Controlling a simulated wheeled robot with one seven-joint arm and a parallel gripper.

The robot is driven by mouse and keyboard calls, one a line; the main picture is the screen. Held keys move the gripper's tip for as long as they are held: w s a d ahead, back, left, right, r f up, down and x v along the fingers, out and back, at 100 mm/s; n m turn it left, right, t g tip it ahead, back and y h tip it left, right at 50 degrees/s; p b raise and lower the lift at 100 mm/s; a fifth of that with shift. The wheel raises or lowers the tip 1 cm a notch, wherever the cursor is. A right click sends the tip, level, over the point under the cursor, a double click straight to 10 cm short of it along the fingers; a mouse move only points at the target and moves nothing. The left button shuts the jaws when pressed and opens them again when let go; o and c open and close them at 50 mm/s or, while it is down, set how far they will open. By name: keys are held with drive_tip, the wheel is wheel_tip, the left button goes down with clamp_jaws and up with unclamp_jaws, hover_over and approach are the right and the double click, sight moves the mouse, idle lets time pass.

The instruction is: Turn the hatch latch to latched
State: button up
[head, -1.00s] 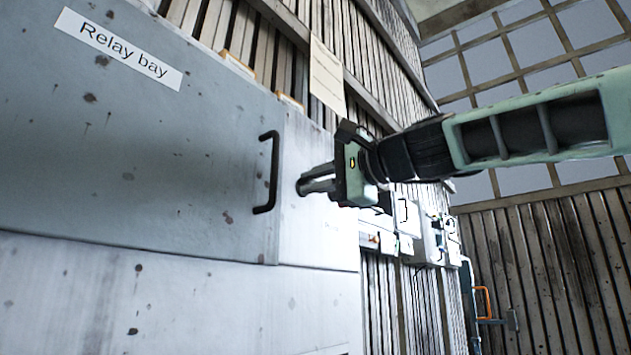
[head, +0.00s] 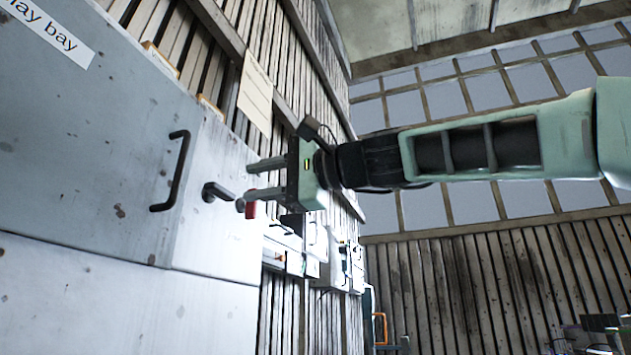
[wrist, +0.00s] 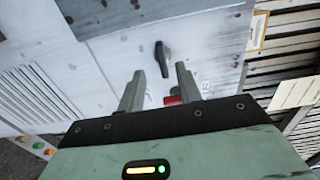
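The hatch latch, a small dark lever handle (head: 217,192), sits on the pale cabinet face just right of the relay bay door's edge. It also shows in the wrist view (wrist: 162,57), ahead of my fingers, pointing roughly along them. My gripper (head: 252,184) is open, its two fingers apart and pointing at the cabinet. In the wrist view the fingertips (wrist: 160,72) stand apart with nothing between them at the tips. The latch lies a little beyond the fingertips, and I see no contact.
The relay bay door (head: 90,150) has a black pull handle (head: 172,172) left of the latch. A paper sheet (head: 256,95) hangs on the slatted wall. More boxes (head: 345,262) line the wall further back. Open room lies to the right, under my arm.

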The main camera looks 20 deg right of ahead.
drive_tip(key=b+v, duration=0.1)
drive_tip(key=v, duration=0.8)
drive_tip(key=shift+s+d+b, duration=0.25)
drive_tip(key=shift+d+b, duration=0.1)
drive_tip(key=a+f+n+g+h+p, duration=0.2)
drive_tip(key=a+f+g+h+p, duration=0.15)
drive_tip(key=f, duration=1.05)
drive_tip(key=a+f+n+g+h+p, duration=0.2)
drive_tip(key=a+f+n+g+h, duration=0.15)
drive_tip(key=f, duration=1.05)
drive_tip(key=s+d+f+n+g+h+p, duration=0.2)
drive_tip(key=s+d+f+n+h, duration=0.1)
drive_tip(key=s+f, duration=0.6)
drive_tip(key=s+d+f+n+g+h+p, duration=0.2)
drive_tip(key=s+f+n, duration=0.4)
drive_tip(key=s+f, duration=0.3)
wheel_tip(320, 180, down, 5)
drive_tip(key=shift+d+r+h+p, duration=0.15)
drive_tip(key=shift+d+h+p, duration=0.65)
drive_tip(key=shift+d, duration=0.4)
drive_tip(key=shift+s+n, duration=0.1)
drive_tip(key=shift+n, duration=0.15)
